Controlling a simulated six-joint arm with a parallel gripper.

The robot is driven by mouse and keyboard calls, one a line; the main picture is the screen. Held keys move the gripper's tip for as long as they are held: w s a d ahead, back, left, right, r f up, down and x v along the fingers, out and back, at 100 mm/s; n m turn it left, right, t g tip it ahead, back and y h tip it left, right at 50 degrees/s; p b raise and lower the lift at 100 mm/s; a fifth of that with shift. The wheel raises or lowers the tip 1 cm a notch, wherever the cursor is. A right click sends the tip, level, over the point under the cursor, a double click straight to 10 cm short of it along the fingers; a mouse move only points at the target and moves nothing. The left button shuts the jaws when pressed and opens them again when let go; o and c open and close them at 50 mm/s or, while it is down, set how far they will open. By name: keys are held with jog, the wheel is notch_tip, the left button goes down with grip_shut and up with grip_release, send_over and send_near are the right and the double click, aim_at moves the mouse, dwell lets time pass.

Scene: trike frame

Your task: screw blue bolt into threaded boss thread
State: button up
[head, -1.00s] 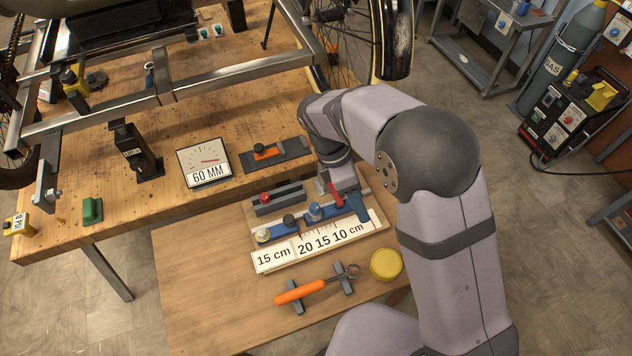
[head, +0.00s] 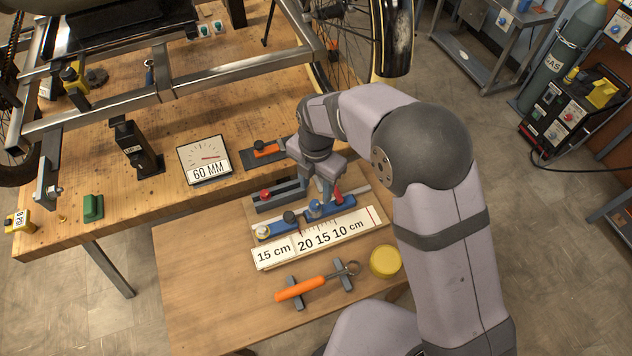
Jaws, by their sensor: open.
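My gripper (head: 326,188) is open and points down over the right part of the blue fixture (head: 283,227) on the small front table. A blue round-topped piece (head: 315,208), which may be the blue bolt, sits in this fixture just below and left of my fingers. Whether the fingers touch it cannot be told. Another small blue piece (head: 149,64) stands by the trike frame's cross tube (head: 110,105); I cannot tell what it is. I cannot pick out the threaded boss with certainty.
A red lever (head: 337,192) rises close to my fingers. A ruled scale board (head: 275,255) lies in front of the fixture. An orange-handled tool (head: 300,288) and a yellow round piece (head: 385,261) are nearer. A 60 MM gauge (head: 204,160) stands on the workbench. The front table's left part is clear.

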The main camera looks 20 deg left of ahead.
aim_at(317, 202)
jog(key=shift+f+p, duration=0.9)
jog(key=shift+f, duration=2.2)
jog(key=c, duration=1.1)
jog(key=shift+m, duration=0.8)
jog(key=shift+c, duration=0.2)
jog(key=shift+d+m, duration=0.1)
jog(key=shift+m, duration=0.8)
jog(key=shift+m, duration=0.8)
